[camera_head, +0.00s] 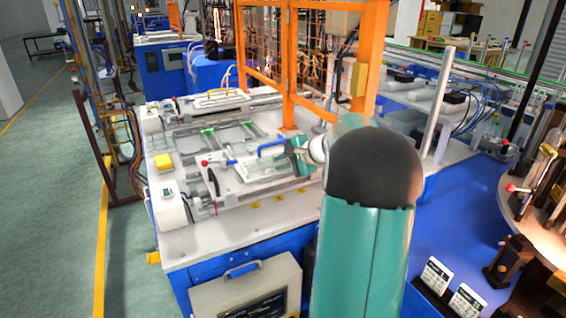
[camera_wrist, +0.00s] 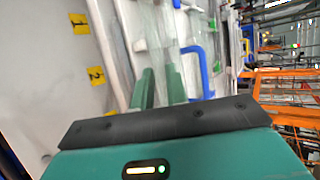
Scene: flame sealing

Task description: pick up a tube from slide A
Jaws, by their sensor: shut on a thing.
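My gripper (camera_head: 297,157) reaches over the white slide fixture (camera_head: 232,184) on the near part of the machine bench. In the wrist view, the two green fingers of my gripper (camera_wrist: 160,85) are close together, shut on a clear glass tube (camera_wrist: 168,38). The tube is transparent and blurred, so its ends and its exact seat in the slide cannot be told. A blue handle (camera_head: 271,148) is just left of the fingers in the head view. It also shows in the wrist view (camera_wrist: 203,70), right of the fingers. No label naming slide A is readable.
An orange frame (camera_head: 290,60) stands close behind my gripper. A yellow button box (camera_head: 163,162) and a red-knobbed lever (camera_head: 206,165) are on the bench's left side. Yellow number tags (camera_wrist: 80,24) mark the bench edge. Green floor at far left is free.

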